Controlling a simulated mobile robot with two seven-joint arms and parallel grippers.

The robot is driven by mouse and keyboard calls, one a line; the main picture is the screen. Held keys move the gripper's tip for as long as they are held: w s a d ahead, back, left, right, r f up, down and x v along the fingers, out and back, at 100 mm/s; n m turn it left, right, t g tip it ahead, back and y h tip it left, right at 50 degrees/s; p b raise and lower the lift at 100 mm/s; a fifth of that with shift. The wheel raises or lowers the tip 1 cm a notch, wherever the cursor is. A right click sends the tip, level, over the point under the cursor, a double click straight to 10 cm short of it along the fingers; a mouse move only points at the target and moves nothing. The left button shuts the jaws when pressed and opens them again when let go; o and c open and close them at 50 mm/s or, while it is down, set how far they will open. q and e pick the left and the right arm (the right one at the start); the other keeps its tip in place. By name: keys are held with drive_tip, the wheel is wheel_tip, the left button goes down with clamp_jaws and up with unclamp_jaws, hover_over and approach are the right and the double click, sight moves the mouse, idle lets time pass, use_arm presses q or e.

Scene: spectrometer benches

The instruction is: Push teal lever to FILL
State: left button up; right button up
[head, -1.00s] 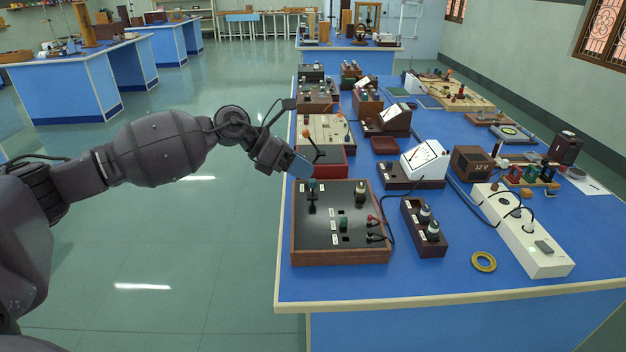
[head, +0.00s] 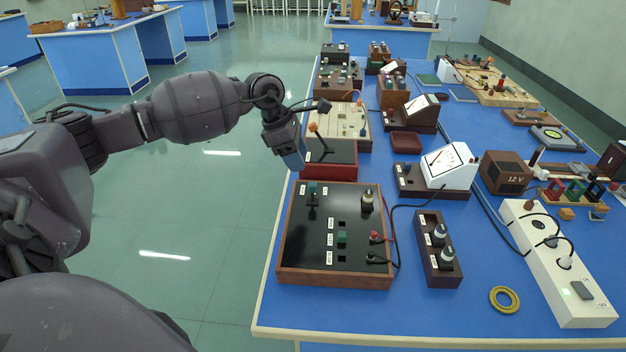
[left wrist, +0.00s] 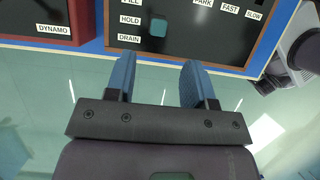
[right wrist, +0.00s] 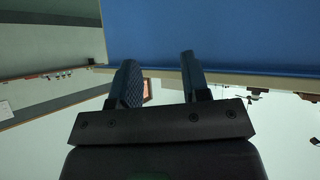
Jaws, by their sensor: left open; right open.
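The teal lever (head: 312,187) stands at the far left corner of a black control panel (head: 300,235) with a wooden frame. In the left wrist view the teal lever (left wrist: 158,27) has a square top beside the HOLD label, between FILL and DRAIN, which are stacked on its left. My left gripper (head: 292,160) is over the bench's left edge beside the red box, short of the lever and touching nothing visible. Its two blue fingers (left wrist: 157,82) are apart and empty. My right gripper (right wrist: 157,75) shows only in the right wrist view, open and empty, below a blue surface.
A red DYNAMO box (head: 328,170) with an orange-tipped handle (head: 313,127) stands just behind the panel. The floor left of the bench is clear.

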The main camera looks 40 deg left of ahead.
sight(312, 184)
use_arm(q)
drive_tip(key=x, duration=0.7)
drive_tip(key=shift+a+b, duration=0.1)
drive_tip(key=shift+b, duration=0.2)
drive_tip(key=shift+w+d+f, duration=0.2)
drive_tip(key=shift+w+f, duration=0.05)
drive_tip(key=shift+f, duration=0.3)
use_arm(e)
drive_tip(key=shift+w+a+r, duration=0.1)
drive_tip(key=shift+w+a, duration=0.15)
drive_tip(key=shift+w, duration=0.4)
drive_tip(key=shift+s, duration=0.1)
